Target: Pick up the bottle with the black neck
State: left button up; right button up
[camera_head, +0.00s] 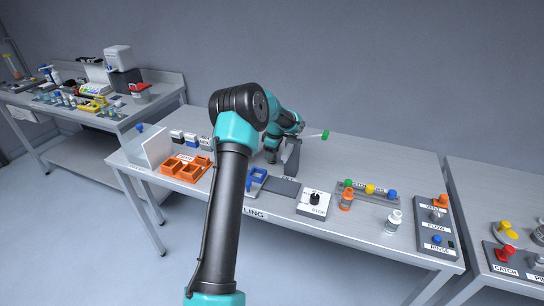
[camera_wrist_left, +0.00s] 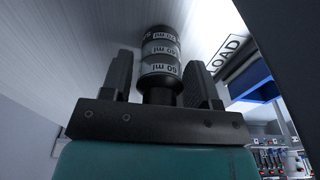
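In the left wrist view, a dark bottle (camera_wrist_left: 160,50) with pale bands marked in ml, including 60 ml, stands between my left gripper's fingers. Its narrower black neck (camera_wrist_left: 158,88) faces the gripper's palm. The left gripper (camera_wrist_left: 160,75) is open, one finger on each side of the bottle, with small gaps visible beside the neck. In the head view my arm covers much of the table's middle, and I cannot make out the bottle or the fingertips there. My right gripper is not in view.
Around my arm, the table holds an orange rack (camera_head: 186,168), a blue tray (camera_head: 257,178), a black-knobbed box (camera_head: 314,200), an orange bottle (camera_head: 347,199) and a white bottle (camera_head: 394,220). A control panel (camera_head: 436,228) stands at right.

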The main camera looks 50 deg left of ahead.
pick_arm(q)
jog(key=c, duration=0.7)
jog(key=shift+o, duration=0.2)
notch_tip(320, 180, up, 10)
dwell(0.6)
